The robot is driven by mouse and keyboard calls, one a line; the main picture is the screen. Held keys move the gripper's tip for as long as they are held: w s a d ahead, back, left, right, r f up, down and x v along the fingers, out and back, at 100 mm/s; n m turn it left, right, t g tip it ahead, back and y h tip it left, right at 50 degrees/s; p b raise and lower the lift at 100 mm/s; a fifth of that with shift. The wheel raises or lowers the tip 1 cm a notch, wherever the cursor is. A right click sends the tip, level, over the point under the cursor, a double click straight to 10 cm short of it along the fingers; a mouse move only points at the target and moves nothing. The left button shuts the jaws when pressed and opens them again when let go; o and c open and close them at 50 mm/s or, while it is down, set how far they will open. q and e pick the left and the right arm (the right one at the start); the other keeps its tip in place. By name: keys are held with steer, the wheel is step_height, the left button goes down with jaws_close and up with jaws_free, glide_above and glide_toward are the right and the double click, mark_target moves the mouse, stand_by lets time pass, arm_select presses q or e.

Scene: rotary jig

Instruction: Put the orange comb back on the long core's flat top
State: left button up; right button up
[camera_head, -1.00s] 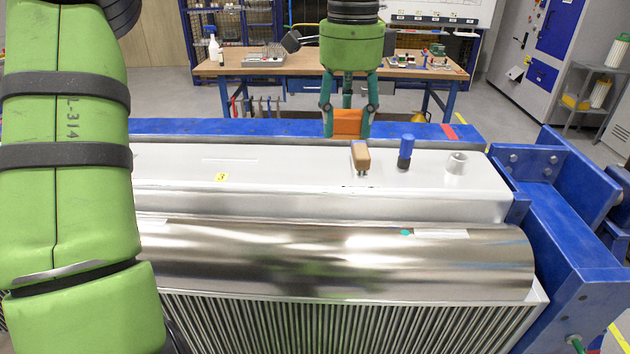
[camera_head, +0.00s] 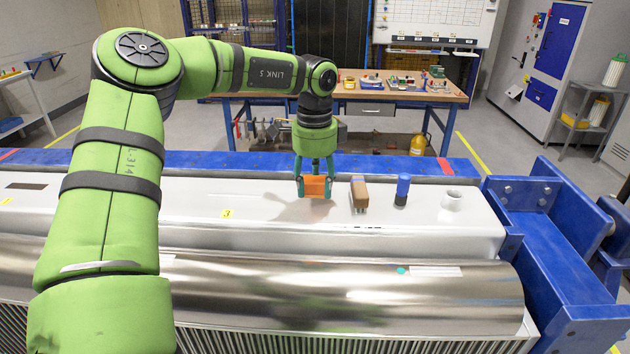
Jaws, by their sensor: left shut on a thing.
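The orange comb (camera_head: 315,187) is held between the fingers of my left gripper (camera_head: 314,182), which points straight down. The comb is low over the long core's flat white top (camera_head: 270,236), with a soft shadow on the surface to its left. I cannot tell whether its lower edge touches the top. It is left of a brown wooden-handled brush (camera_head: 359,193). My right gripper is not in view.
A blue-capped dark cylinder (camera_head: 402,190) and a small white ring-shaped piece (camera_head: 451,200) stand right of the brush on the flat top. Blue frame beams (camera_head: 540,237) border the right end. A workbench (camera_head: 392,97) stands behind.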

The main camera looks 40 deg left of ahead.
mark_target(314, 181)
arm_select(q)
steer(key=shift+a+f, duration=0.1)
steer(key=shift+f, duration=0.7)
steer(key=shift+w+f, duration=0.1)
steer(key=shift+f, duration=0.1)
steer(key=o, duration=1)
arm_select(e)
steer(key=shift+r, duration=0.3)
arm_select(q)
steer(key=shift+r, duration=0.45)
step_height(314, 181, up, 11)
steer(key=b, duration=0.2)
steer(key=shift+r+b, duration=0.2)
steer(key=shift+b, duration=0.1)
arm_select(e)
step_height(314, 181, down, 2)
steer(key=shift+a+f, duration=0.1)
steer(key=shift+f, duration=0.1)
